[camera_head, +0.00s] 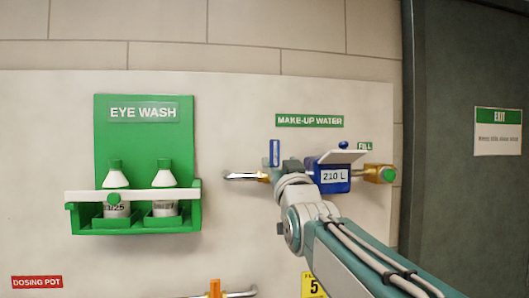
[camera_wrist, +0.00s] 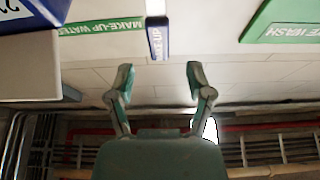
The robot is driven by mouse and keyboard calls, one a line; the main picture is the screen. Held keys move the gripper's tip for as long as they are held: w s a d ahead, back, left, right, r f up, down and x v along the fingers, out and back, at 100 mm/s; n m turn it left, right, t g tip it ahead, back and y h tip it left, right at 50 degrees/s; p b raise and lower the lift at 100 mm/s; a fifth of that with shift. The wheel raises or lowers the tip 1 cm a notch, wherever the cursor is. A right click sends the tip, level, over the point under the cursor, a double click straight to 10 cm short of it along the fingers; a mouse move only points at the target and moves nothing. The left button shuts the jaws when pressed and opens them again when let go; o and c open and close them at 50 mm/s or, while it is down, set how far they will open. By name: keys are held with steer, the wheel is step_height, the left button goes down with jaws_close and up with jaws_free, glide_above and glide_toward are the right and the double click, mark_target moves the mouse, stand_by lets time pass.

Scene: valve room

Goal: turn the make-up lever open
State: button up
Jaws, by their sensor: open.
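The make-up lever (camera_head: 275,152) shows in the head view as a blue upright handle under the green MAKE-UP WATER sign (camera_head: 309,120). In the wrist view, which is upside down, the blue lever (camera_wrist: 157,38) with its MAKE-UP lettering lies beyond the fingertips, between their lines. My gripper (camera_wrist: 160,76) is open and empty, its two fingers spread apart. No finger visibly touches the lever. In the head view my wrist and arm cover the lower part of the lever's valve and most of my gripper.
A blue meter box (camera_head: 332,174) reading 210 L sits just right of my wrist, with a brass fitting (camera_head: 380,174) beyond it. A green eye wash station (camera_head: 136,208) with two bottles hangs to the left. A dark door (camera_head: 462,200) is at the right.

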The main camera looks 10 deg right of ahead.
mark_target(275, 152)
steer(key=x, duration=0.6)
jaws_close()
